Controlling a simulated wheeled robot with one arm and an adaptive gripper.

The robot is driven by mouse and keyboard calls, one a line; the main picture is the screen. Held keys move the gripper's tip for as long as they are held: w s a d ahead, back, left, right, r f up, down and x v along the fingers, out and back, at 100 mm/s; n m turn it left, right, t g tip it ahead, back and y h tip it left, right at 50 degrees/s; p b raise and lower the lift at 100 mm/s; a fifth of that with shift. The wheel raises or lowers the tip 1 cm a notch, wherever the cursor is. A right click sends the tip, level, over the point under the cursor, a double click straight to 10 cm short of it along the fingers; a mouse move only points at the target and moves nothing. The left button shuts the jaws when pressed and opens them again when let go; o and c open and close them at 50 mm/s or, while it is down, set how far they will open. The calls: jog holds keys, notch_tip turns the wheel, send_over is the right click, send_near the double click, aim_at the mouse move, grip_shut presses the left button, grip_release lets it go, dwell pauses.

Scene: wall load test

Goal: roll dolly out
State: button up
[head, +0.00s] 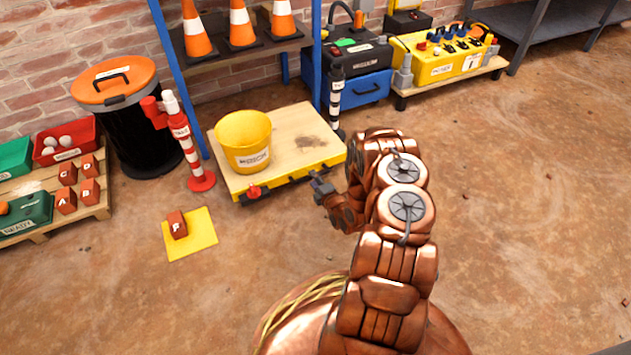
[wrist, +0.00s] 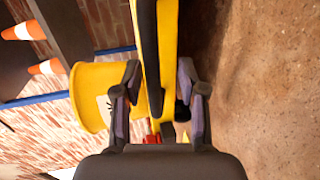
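The dolly (head: 290,140) has a light wooden top with a dark stain and a yellow rim, and stands low on the floor by the wall. A yellow bucket (head: 243,138) with a label sits on its left part. My gripper (head: 318,186) is at the dolly's front edge, right of the red knob (head: 254,192). In the wrist view my gripper (wrist: 161,88) is open, its fingers on both sides of the dolly's yellow and black edge (wrist: 166,45). I cannot tell whether they touch it. The bucket (wrist: 90,95) shows beside one finger.
A red-and-white post (head: 188,150) stands close left of the dolly, and a black post (head: 336,100) behind its right corner. A yellow mat (head: 203,238) with a brick F (head: 177,224) lies in front left. A shelf with cones (head: 240,24) stands behind. Floor to the right is clear.

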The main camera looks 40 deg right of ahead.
jog(key=shift+r, duration=0.1)
jog(key=v, duration=1.2)
dwell(0.4)
